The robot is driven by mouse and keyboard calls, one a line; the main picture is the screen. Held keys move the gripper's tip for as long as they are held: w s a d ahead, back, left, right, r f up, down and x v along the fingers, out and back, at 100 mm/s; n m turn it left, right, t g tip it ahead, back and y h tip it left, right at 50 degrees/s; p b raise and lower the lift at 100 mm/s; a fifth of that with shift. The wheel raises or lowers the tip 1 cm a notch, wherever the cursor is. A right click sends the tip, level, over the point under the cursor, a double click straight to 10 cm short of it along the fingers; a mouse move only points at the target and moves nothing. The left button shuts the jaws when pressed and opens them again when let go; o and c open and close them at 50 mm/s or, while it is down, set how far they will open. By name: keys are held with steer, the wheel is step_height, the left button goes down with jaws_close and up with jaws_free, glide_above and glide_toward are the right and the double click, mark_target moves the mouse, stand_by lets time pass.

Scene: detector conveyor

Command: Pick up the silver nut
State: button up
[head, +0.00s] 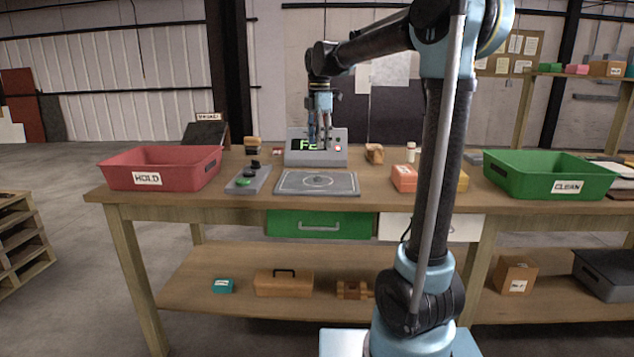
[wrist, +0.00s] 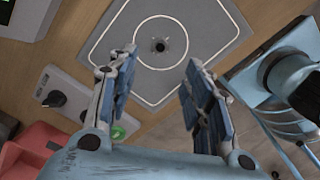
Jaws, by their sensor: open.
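A small dark-centred round piece, which looks like the silver nut (wrist: 159,46), lies in the middle of the circle on the grey plate (wrist: 212,20). In the head view the nut (head: 317,180) is a tiny spot on the plate (head: 290,189), too small to make out well. My gripper (head: 320,146) points down above and behind the plate, in front of the display. In the wrist view my gripper (wrist: 158,66) is open and empty, its two blue-padded fingers apart. The nut shows between and beyond the fingertips, not touched by them.
A display box (head: 330,159) stands behind the plate. A button panel (head: 248,179) lies left of it, beside a red HOLD bin (head: 118,182). Orange boxes (head: 403,178) and a green CLEAN bin (head: 535,187) are on the right. My arm crosses the view's right half.

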mark_target(318, 179)
step_height(318, 179, down, 12)
steer(key=shift+d+f, duration=0.1)
jaws_close()
stand_by(0.6)
